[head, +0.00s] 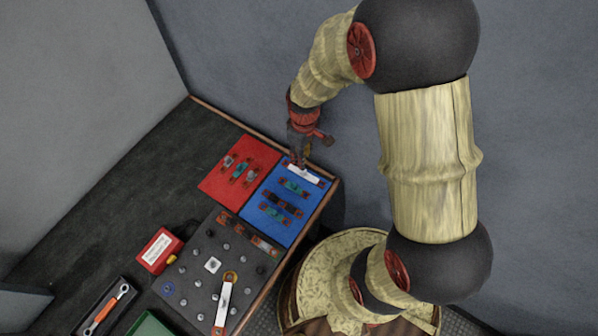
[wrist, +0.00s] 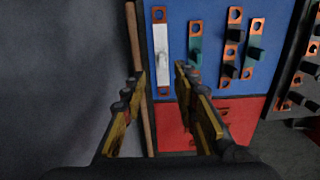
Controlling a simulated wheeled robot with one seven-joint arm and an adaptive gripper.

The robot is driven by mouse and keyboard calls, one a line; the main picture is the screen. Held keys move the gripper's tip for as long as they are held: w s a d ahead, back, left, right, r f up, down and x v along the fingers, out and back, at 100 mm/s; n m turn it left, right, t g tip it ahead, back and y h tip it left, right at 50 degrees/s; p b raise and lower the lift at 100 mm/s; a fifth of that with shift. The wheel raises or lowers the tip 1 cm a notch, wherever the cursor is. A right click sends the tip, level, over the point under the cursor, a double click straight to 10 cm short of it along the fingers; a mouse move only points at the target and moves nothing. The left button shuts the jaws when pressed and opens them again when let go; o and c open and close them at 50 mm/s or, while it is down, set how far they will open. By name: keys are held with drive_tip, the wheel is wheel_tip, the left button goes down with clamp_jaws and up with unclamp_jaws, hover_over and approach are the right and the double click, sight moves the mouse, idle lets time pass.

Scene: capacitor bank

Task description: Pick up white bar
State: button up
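The white bar (head: 303,174) lies at the far end of the blue mat (head: 262,217) in the head view. In the wrist view the white bar (wrist: 162,58) stands lengthwise at the left edge of the blue mat, with copper-coloured holed ends. My gripper (head: 299,158) is just above the bar in the head view. In the wrist view my gripper (wrist: 160,74) is open, its two fingers apart and nothing between them. The bar's near end shows in the gap ahead of the fingertips. I cannot tell the exact height of the fingers above it.
Other copper-ended bars with teal or dark middles (head: 295,187) lie beside it on the blue mat. A red mat (head: 226,186) with several small parts adjoins. A wooden rim (wrist: 134,35) runs along the table edge. A dark studded panel (head: 190,275) stands nearer.

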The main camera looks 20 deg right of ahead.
sight(306, 176)
drive_tip(key=shift+f+b, duration=0.55)
drive_tip(key=shift+f, duration=0.9)
drive_tip(key=f, duration=0.1)
drive_tip(key=f+b, duration=0.1)
drive_tip(key=f, duration=0.1)
drive_tip(key=f+b, duration=0.1)
drive_tip(key=f, duration=0.1)
drive_tip(key=shift+s, duration=0.25)
drive_tip(key=shift+c, duration=1.4)
clamp_jaws()
drive_tip(key=shift+r, duration=0.1)
